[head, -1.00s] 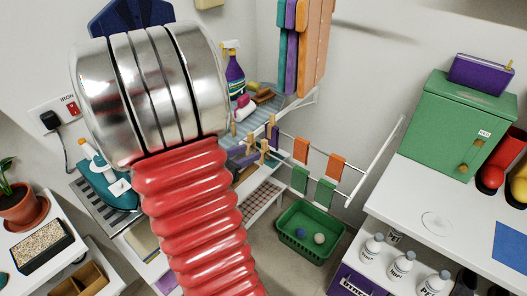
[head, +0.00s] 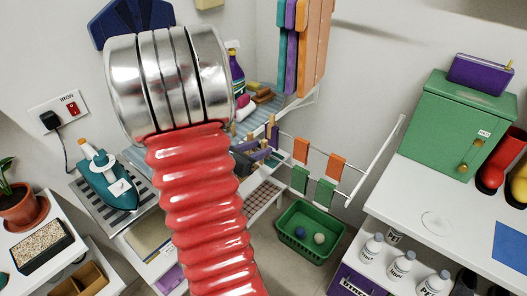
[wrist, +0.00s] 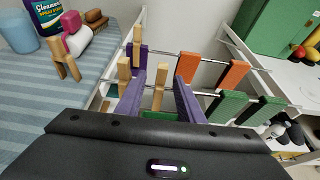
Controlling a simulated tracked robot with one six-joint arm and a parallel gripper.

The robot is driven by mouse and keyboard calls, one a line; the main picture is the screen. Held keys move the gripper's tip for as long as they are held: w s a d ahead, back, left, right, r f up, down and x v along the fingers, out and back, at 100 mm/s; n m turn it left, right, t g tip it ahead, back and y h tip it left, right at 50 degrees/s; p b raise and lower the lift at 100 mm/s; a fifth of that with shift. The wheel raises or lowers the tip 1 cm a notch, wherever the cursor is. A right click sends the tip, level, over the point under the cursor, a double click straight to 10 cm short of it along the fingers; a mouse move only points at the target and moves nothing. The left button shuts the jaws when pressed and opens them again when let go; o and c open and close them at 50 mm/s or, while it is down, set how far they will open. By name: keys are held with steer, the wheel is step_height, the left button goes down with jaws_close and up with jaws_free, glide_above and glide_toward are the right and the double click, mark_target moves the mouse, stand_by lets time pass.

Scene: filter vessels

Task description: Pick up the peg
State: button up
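In the wrist view, a light wooden clothes peg (wrist: 160,80) stands upright on the near line, showing between the two purple fingers of my gripper (wrist: 160,92). The fingers are apart, with a gap around the peg, and no contact shows. Another wooden peg (wrist: 124,70) is just left of the left finger. A third peg (wrist: 137,36) sits above a purple cloth (wrist: 140,56) farther back. In the head view, my gripper (head: 254,160) is small and partly hidden behind my red arm, close to the pegs.
Orange cloths (wrist: 237,75) and green cloths (wrist: 262,110) hang right of my gripper. A striped shelf (wrist: 60,100) on the left holds a spray bottle (head: 236,68) and a loose peg (wrist: 65,60). A green cabinet (head: 458,125) is at right.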

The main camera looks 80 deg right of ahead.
mark_target(262, 147)
steer(key=shift+x, duration=1.6)
steer(key=shift+c, duration=0.7)
jaws_close()
